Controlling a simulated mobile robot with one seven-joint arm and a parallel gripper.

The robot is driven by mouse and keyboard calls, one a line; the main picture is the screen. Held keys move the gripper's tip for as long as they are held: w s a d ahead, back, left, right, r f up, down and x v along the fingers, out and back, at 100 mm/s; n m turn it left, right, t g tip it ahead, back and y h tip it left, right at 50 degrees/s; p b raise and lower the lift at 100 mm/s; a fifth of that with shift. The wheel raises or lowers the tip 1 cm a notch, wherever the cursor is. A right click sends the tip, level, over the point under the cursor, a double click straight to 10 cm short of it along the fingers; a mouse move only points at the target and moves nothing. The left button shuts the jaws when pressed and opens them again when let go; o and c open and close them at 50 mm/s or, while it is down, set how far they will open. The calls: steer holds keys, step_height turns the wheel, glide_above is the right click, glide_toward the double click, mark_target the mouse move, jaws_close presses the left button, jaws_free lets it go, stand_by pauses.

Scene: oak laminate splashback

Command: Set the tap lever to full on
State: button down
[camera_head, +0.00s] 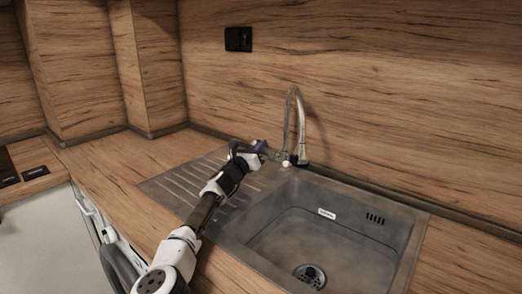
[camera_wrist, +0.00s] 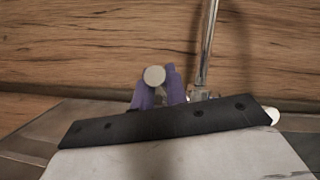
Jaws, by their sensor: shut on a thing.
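The chrome tap (camera_head: 298,125) stands behind the sink, its tall curved spout rising in front of the wooden splashback. Its spout also shows in the wrist view (camera_wrist: 207,45). My gripper (camera_head: 262,147) is at the left side of the tap's base. In the wrist view its purple fingers (camera_wrist: 158,92) are shut on the tap lever (camera_wrist: 154,76), whose round pale end shows between and above the fingertips. The rest of the lever is hidden by the fingers and the dark bracket of my gripper.
The steel sink basin (camera_head: 330,235) lies to the right of my arm, with a drain at its bottom. The ribbed drainboard (camera_head: 185,183) is under and left of my arm. A black socket (camera_head: 238,39) is on the splashback. The wooden counter at left is clear.

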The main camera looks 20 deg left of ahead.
steer(key=shift+d+f, duration=0.1)
steer(key=shift+f, duration=0.05)
steer(key=c, duration=1.4)
jaws_free()
step_height(320, 180, up, 20)
steer(key=b, duration=0.1)
steer(key=shift+b, duration=0.35)
